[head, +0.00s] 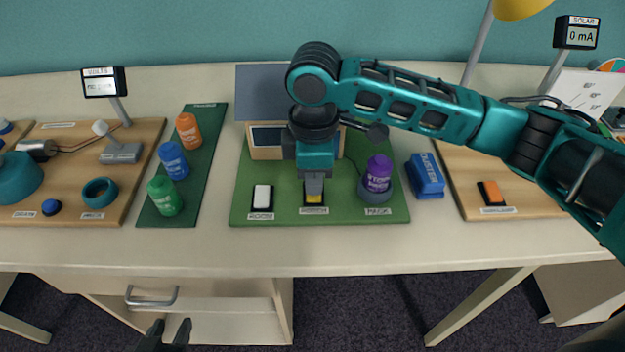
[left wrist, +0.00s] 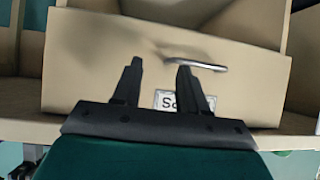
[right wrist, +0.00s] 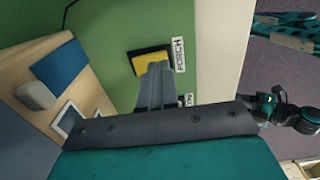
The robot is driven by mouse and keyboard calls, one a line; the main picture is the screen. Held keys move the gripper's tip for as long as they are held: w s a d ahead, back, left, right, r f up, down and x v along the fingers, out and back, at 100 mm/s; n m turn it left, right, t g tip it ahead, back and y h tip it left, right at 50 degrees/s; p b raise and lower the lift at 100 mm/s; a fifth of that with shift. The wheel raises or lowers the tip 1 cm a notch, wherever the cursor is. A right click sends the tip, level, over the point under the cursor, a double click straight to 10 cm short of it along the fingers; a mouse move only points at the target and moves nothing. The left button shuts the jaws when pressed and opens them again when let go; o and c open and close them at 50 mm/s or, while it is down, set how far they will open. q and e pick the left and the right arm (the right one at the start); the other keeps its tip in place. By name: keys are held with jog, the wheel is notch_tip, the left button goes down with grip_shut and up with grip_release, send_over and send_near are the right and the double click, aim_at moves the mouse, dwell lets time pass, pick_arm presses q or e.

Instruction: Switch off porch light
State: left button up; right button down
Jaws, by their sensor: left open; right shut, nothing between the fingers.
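The porch switch is a yellow rocker (head: 314,198) in a black frame at the front middle of the green board (head: 350,211). The right wrist view shows its yellow face (right wrist: 152,63) beside a label reading PORCH (right wrist: 179,54). My right gripper (head: 314,188) is shut and empty, pointing down with its tips at the switch. The fingers cover part of the rocker; I cannot tell whether they touch it. In the right wrist view the fingertips (right wrist: 155,70) overlap the switch's edge. My left gripper (head: 168,332) is open and empty, low in front of the table, facing a drawer (left wrist: 90,60).
A white rocker switch (head: 262,197) is left of the porch switch. A purple canister (head: 378,174) stands on the right, above another label. A model house (head: 265,154) stands behind, partly hidden by my right arm.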

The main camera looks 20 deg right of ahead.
jog(key=shift+r+p, duration=0.65)
jog(key=shift+r, duration=0.1)
jog(key=shift+r+p, duration=0.7)
jog(key=shift+r, duration=1.45)
